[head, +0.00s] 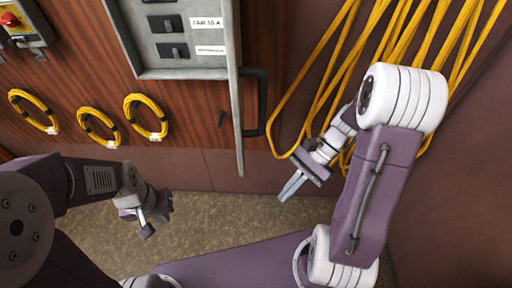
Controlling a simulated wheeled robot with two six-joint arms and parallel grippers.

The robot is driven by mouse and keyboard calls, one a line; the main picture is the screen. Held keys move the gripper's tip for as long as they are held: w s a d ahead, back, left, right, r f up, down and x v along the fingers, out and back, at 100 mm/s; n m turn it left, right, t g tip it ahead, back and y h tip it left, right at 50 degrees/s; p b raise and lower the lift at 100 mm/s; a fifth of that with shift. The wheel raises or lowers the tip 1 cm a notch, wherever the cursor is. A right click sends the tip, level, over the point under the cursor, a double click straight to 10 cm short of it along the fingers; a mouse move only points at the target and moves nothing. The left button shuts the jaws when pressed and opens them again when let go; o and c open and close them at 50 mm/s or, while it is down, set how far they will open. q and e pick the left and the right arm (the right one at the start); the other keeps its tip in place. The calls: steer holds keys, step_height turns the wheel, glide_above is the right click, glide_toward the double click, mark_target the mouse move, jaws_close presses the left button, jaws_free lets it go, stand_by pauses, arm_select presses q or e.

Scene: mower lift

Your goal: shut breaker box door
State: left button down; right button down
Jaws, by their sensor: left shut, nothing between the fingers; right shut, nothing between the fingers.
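The grey breaker box (135,56) is on the wood-panelled wall at the top centre of the head view, with dark switches and white labels inside. Its door (236,120) stands open, seen almost edge-on at the box's right side. A dark handle (263,100) is on the door's right face. My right gripper (287,190) is shut and empty, below and to the right of the door, apart from it in the picture. My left gripper (150,225) is shut and empty, low and left of the door.
Yellow cable coils (146,117) hang on the wall left of the door. Long yellow cables (322,80) hang on the right, close to my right arm. A box with a red knob (10,18) is at the top left. The floor (210,228) between the grippers looks clear.

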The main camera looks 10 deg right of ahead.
steer(key=w+d+r+m+t+y, duration=0.7)
steer(key=w+d+r+m+y, duration=0.1)
steer(key=r+y, duration=0.15)
steer(key=w+a+p, duration=0.1)
steer(key=w+a, duration=0.1)
steer(key=a, duration=1.2)
steer(key=shift+r+p, duration=0.15)
steer(key=shift+p, duration=0.15)
steer(key=shift+a, duration=0.1)
